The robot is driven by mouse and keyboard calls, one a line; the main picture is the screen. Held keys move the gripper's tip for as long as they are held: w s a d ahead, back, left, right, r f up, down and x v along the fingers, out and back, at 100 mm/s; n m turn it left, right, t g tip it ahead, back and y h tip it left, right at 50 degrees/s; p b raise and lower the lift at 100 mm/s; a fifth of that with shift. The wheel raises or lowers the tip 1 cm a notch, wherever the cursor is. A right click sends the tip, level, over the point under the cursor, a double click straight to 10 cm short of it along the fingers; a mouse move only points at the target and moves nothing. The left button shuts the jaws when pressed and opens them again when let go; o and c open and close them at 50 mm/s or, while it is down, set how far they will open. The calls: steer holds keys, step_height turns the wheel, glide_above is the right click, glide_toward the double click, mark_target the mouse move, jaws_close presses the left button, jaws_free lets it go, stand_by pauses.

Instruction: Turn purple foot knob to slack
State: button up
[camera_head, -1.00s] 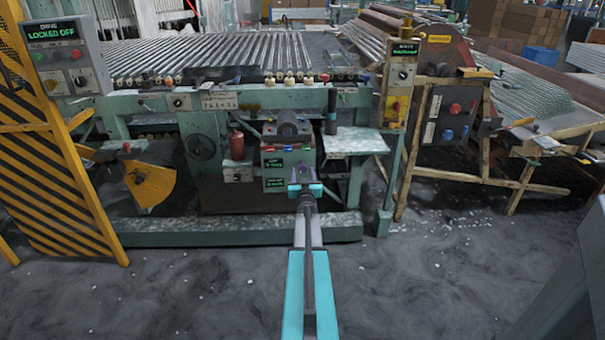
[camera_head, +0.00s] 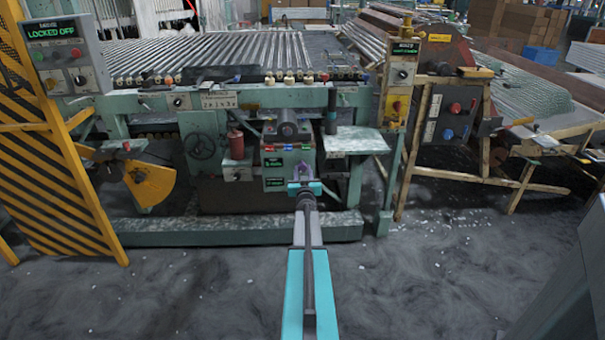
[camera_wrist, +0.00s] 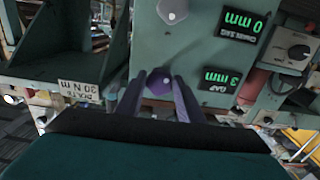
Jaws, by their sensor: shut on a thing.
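The purple foot knob (camera_wrist: 158,83) is a faceted knob on the green machine panel, in the middle of the wrist view. My gripper (camera_wrist: 159,92) has its two purple-grey fingers on either side of it, shut on it. In the head view my gripper (camera_head: 303,172) reaches the lower front of the green control box, and its fingers hide the knob there. A green readout (camera_wrist: 222,80) beside the knob shows 3 mm, labelled gap. A second readout (camera_wrist: 243,22) shows 0 mm, its label seemingly chain sag. These texts appear upside down in the wrist view.
A pale hex-shaped knob (camera_wrist: 172,10) sits on the same panel. A plate marked 30 N m (camera_wrist: 78,90) is at the left. In the head view, a red cylinder (camera_head: 236,144) stands left of the box and a green shelf (camera_head: 356,141) right. The floor in front is open.

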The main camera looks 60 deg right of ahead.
steer(key=shift+s+d+n+b, duration=0.1)
steer(key=shift+s+n+b, duration=0.05)
steer(key=shift+n+b, duration=0.3)
steer(key=o, duration=1.1)
steer(key=shift+a, duration=0.2)
steer(key=shift+v, duration=6.75)
